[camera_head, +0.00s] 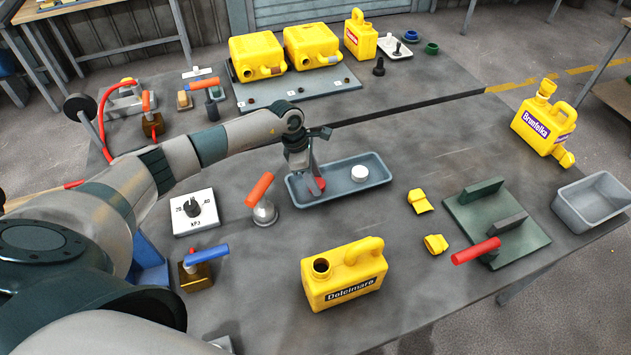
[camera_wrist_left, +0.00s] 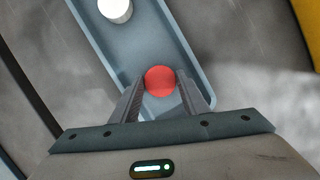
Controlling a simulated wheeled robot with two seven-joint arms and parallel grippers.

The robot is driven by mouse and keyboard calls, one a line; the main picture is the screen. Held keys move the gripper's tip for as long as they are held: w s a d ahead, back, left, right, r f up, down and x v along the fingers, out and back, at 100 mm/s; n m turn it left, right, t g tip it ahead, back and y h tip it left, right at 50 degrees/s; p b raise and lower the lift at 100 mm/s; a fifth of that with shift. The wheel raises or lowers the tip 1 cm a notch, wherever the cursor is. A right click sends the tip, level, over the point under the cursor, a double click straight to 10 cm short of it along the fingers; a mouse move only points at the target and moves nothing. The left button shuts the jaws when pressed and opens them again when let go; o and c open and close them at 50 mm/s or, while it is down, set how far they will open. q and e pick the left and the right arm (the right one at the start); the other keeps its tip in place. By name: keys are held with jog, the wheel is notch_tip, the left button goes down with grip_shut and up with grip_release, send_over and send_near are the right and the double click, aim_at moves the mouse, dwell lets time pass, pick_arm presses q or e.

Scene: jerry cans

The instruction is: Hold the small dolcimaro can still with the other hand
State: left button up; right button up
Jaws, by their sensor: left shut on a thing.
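The small yellow can labelled Dolcimara (camera_head: 345,283) stands upright at the front middle of the table, its dark round mouth open at top left. No gripper touches it. My left gripper (camera_head: 314,184) is behind it, over the left end of a blue-grey tray (camera_head: 342,192). It is shut on a red cap (camera_wrist_left: 160,80), which shows between its fingers in the left wrist view. A white cap (camera_head: 359,173) lies in the tray to the right. My right gripper is not in view.
Yellow pieces (camera_head: 420,201) and a green fixture (camera_head: 495,222) with a red handle lie right of the can. A Brunfelka can (camera_head: 540,128) stands at the far right.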

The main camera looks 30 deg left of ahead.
aim_at(322, 183)
pick_arm(q)
jog(key=shift+r+b, duration=0.5)
jog(key=shift+r, duration=0.15)
jog(key=shift+d+r+b, duration=0.2)
jog(key=shift+r+b, duration=0.55)
jog(key=shift+r, duration=0.45)
jog(key=s+d+r+b, duration=0.1)
jog(key=d+r+b, duration=0.3)
jog(key=d+r, duration=0.3)
jog(key=d, duration=0.4)
jog(key=shift+s+d, duration=0.15)
